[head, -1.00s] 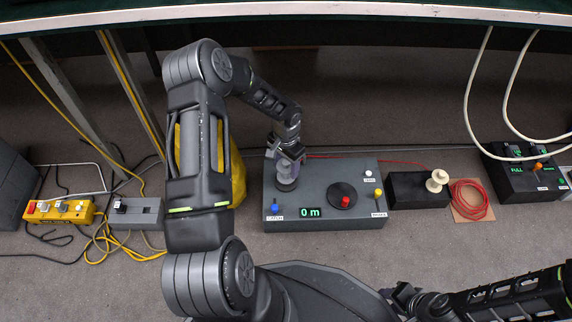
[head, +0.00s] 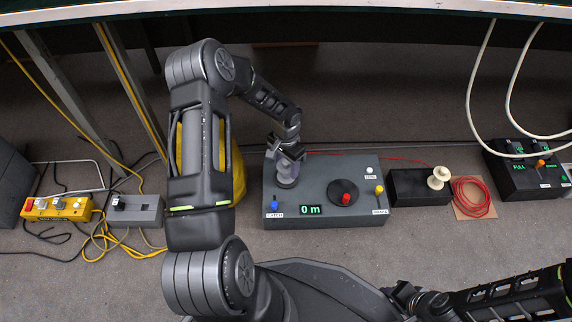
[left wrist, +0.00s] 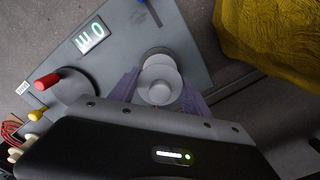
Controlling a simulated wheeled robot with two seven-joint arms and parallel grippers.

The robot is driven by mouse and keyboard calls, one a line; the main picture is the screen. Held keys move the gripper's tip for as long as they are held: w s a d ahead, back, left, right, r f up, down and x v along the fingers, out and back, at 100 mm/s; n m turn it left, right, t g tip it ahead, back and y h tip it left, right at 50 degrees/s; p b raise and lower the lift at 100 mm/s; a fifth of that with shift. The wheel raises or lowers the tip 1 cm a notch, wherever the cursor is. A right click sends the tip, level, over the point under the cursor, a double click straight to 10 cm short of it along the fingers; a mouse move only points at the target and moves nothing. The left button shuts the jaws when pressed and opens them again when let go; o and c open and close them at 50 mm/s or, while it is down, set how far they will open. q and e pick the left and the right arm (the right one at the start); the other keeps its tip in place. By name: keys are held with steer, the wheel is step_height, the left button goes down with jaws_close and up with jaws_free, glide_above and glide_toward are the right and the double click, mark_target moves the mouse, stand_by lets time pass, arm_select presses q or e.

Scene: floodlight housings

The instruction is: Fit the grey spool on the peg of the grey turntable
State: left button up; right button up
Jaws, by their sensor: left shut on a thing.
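The grey spool (head: 287,171) is held upright between the fingers of my left gripper (head: 290,158), over the left part of the grey control box. In the left wrist view the pale spool (left wrist: 159,84) shows between the two purple-tinted fingers, and the left gripper (left wrist: 158,92) is shut on it. The grey turntable lies beneath the spool and is mostly hidden by it. The peg is hidden, so I cannot tell whether the spool is around it or just above it. My right gripper (head: 405,294) is low in the head view, away from the box; its jaws are unclear.
The control box (head: 325,171) carries a blue knob (head: 275,206), a display reading 0 m, a black disc with a red knob (head: 346,199) and a yellow knob. A black box with a cream spool (head: 438,178) and a coil of red cable stand right. A yellow bag is behind my left arm.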

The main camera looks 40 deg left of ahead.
arm_select(q)
steer(key=shift+f, duration=0.4)
steer(key=o, duration=1.5)
steer(key=shift+r, duration=0.1)
steer(key=shift+r+p, duration=0.95)
steer(key=shift+r, duration=0.45)
steer(key=shift+r+p, duration=1.55)
steer(key=shift+r, duration=0.55)
